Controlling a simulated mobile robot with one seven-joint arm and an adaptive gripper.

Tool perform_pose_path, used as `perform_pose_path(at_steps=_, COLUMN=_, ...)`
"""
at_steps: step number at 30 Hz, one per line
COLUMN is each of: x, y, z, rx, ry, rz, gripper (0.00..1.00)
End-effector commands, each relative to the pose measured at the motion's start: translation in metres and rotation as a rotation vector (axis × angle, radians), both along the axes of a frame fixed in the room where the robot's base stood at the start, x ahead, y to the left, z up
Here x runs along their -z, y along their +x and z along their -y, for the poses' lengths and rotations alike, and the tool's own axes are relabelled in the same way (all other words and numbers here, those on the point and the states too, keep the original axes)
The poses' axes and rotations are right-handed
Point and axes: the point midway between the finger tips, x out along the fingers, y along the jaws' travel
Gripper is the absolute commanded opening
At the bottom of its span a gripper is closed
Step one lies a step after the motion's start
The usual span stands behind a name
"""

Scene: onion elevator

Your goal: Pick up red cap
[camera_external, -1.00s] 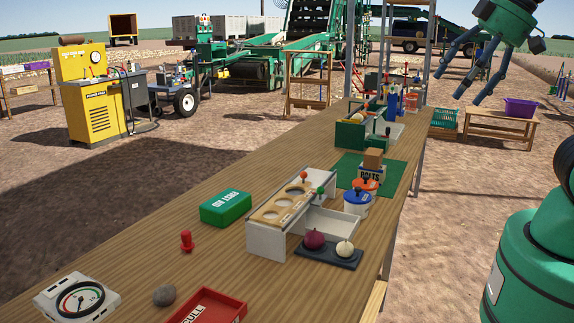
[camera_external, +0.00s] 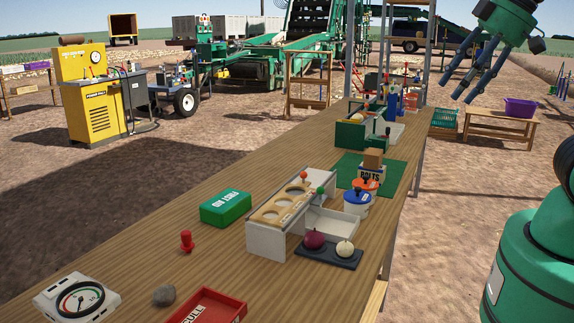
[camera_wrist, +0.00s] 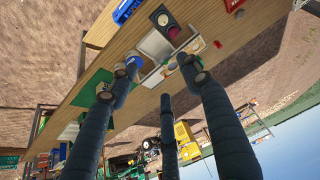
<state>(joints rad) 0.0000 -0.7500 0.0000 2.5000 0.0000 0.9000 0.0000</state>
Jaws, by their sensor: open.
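A small red cap (camera_external: 187,241) with a wider base and a narrower upright top stands on the wooden bench, left of the sizing stand. My gripper (camera_external: 456,92) hangs high at the upper right, beyond the bench's right edge and far from the cap. Its fingers are spread apart with nothing between them. In the wrist view the spread fingers (camera_wrist: 160,92) reach toward the bench. A small red object shows there too, but I cannot tell whether it is the cap.
A sizing stand (camera_external: 266,241) and an onion tray (camera_external: 330,257) lie to the right. Bare bench surrounds the cap.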

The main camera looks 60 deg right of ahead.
Motion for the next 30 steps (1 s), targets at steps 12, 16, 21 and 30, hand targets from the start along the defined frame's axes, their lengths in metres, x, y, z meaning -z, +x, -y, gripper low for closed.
perform_pose_path(at_steps=12, x=-0.003, y=0.004, z=-0.001, rx=-0.001, ry=0.000, rz=-0.002, gripper=0.44)
perform_pose_path(at_steps=16, x=-0.009, y=0.014, z=-0.002, rx=-0.005, ry=0.001, rz=-0.010, gripper=0.44)
perform_pose_path(at_steps=21, x=-0.022, y=0.041, z=-0.005, rx=-0.014, ry=0.001, rz=-0.027, gripper=0.44)
perform_pose_path(at_steps=30, x=-0.045, y=0.109, z=-0.015, rx=-0.033, ry=0.000, rz=-0.065, gripper=0.44)
